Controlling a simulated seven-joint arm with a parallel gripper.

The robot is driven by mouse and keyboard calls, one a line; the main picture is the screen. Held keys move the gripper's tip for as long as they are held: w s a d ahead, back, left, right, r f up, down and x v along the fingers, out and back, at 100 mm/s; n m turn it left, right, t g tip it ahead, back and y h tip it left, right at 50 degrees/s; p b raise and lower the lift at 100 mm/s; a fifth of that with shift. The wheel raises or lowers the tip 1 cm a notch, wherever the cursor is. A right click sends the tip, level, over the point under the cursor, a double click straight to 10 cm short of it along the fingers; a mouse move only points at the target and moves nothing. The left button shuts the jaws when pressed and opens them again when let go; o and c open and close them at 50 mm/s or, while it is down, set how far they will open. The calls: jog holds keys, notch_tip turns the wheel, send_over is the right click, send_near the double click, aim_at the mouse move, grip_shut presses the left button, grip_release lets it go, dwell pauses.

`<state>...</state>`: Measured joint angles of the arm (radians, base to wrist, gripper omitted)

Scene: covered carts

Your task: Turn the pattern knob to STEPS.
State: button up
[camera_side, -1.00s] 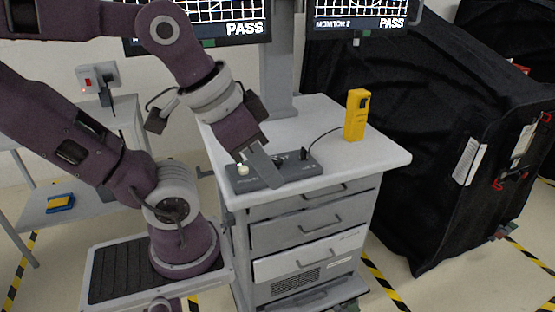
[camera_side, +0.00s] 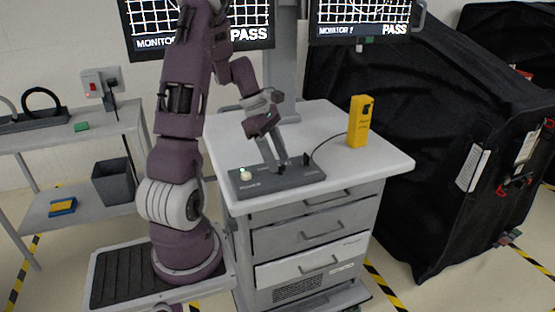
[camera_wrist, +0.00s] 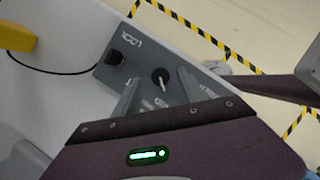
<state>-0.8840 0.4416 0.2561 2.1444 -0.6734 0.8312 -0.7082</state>
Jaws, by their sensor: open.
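The grey control box (camera_side: 302,178) lies on the cart top, with a pale lit button (camera_side: 245,174) at its left end, marked POWER. In the wrist view the box (camera_wrist: 103,70) shows a round black knob (camera_wrist: 159,74) with a white pointer aimed down the picture, slightly right. Lettering beside it is too small or covered to read. A black part by the word LOCK (camera_wrist: 115,58) sits farther left. My gripper (camera_side: 275,166) is over the middle of the box, pointing down. Its open fingers (camera_wrist: 158,78) appear on either side of the knob; I cannot tell whether they touch it.
A yellow handheld unit (camera_side: 359,121) stands behind the box on the cart top (camera_side: 375,165), joined by a black cable. Black-covered carts (camera_side: 430,140) stand at the right. A side table (camera_side: 105,128) with a grey bin (camera_side: 114,183) is at the left. Monitors (camera_side: 360,20) read PASS.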

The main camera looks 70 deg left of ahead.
jog(key=shift+w+d+f, duration=0.1)
jog(key=shift+d+f, duration=0.05)
jog(key=shift+f, duration=0.3)
jog(key=shift+c, duration=0.2)
grip_shut()
jog(key=m, duration=0.2)
jog(key=m+g, duration=0.1)
jog(key=m, duration=0.1)
jog(key=shift+w+m+g+h, duration=0.15)
jog(key=shift+m+g+h, duration=0.15)
jog(key=shift+m+h, duration=0.1)
jog(key=shift+w+m+g, duration=0.15)
jog(key=shift+m+g, duration=0.55)
jog(key=shift+m, duration=1.2)
